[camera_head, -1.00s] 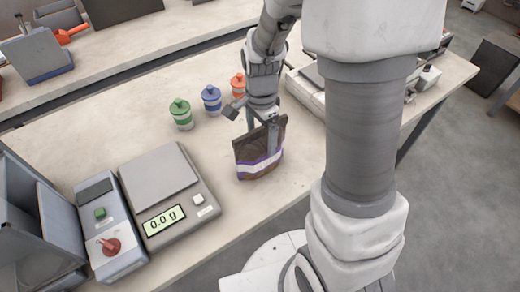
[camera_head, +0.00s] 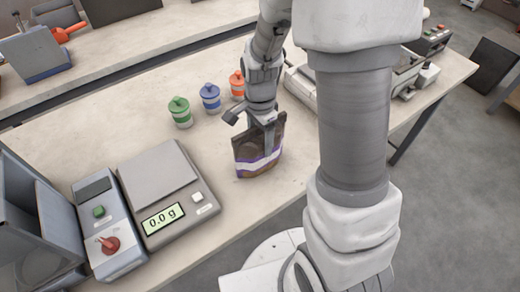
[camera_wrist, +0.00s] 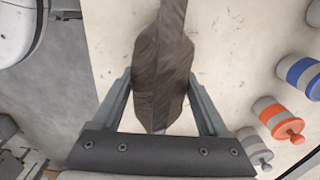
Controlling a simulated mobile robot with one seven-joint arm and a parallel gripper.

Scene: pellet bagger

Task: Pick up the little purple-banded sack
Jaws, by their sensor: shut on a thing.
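The little purple-banded sack (camera_head: 257,163) is brown with a white and purple band. It stands upright on the table in front of the coloured jars. My gripper (camera_head: 268,134) comes down on it from above, with a finger over its near face. In the wrist view, the sack's brown top (camera_wrist: 162,75) lies between the two fingers of my gripper (camera_wrist: 162,105), and my gripper is shut on it. The sack's far face is hidden in the head view. I see no clear gap between the sack and the table.
A scale (camera_head: 160,185) reading 0.0 g and a control box with a red knob (camera_head: 108,244) stand at the left. Green (camera_head: 180,113), blue (camera_head: 210,98) and orange (camera_head: 237,86) lidded jars stand behind the sack. A grey machine (camera_head: 305,88) is to the right.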

